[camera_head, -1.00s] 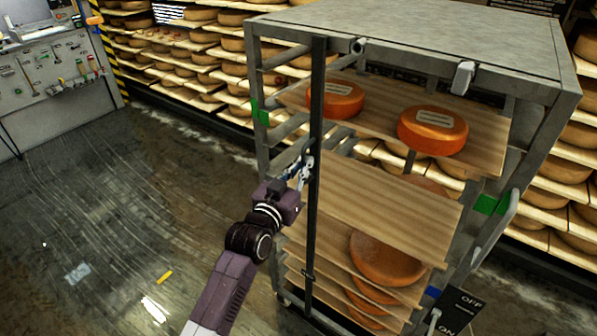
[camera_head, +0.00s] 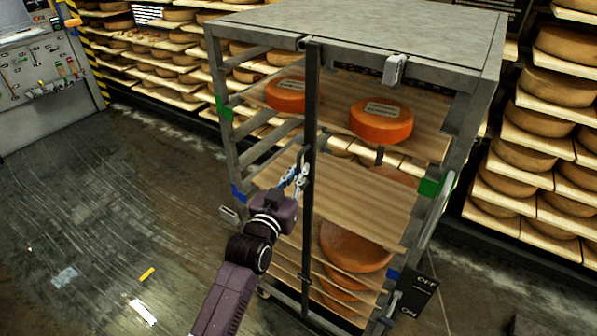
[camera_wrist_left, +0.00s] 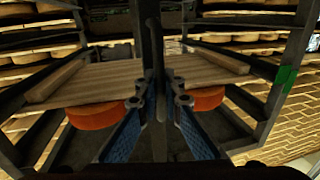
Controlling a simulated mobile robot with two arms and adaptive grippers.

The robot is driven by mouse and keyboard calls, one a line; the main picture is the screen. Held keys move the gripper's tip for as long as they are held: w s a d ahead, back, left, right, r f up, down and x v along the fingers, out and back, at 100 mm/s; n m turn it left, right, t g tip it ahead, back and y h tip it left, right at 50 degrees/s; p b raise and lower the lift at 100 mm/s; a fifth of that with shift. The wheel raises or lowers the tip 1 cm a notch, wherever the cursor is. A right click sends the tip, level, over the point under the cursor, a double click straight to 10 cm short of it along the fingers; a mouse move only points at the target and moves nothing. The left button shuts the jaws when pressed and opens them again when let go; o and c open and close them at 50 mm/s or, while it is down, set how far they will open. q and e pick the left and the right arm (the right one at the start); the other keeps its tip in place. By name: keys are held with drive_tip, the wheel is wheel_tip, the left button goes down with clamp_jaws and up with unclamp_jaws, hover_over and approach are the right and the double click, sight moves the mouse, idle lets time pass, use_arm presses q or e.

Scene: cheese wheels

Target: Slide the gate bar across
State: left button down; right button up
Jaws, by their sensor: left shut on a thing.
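The gate bar (camera_head: 311,120) is a tall, thin dark upright across the open front of a grey metal rack (camera_head: 370,22). It stands nearly vertical, left of the middle of the front. My left gripper (camera_head: 299,180) is shut on it about halfway up. In the left wrist view, the bar (camera_wrist_left: 150,45) runs between the two blue fingers (camera_wrist_left: 160,103), whose tips close around it. Orange cheese wheels (camera_head: 381,121) lie on the wooden shelves behind the bar. My right gripper is not in view.
A light metal catch (camera_head: 394,69) hangs from the rack's top rail, right of the bar. A black ON/OFF sign (camera_head: 415,296) stands by the rack's lower right. Shelves of cheese (camera_head: 545,110) line the back. The floor at left is mostly clear.

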use_arm(q)
drive_tip(key=c, duration=2.2)
unclamp_jaws()
drive_tip(key=shift+s+d, duration=0.2)
drive_tip(key=shift+d, duration=0.05)
drive_tip(key=shift+o, duration=0.6)
drive_tip(key=v, duration=1.2)
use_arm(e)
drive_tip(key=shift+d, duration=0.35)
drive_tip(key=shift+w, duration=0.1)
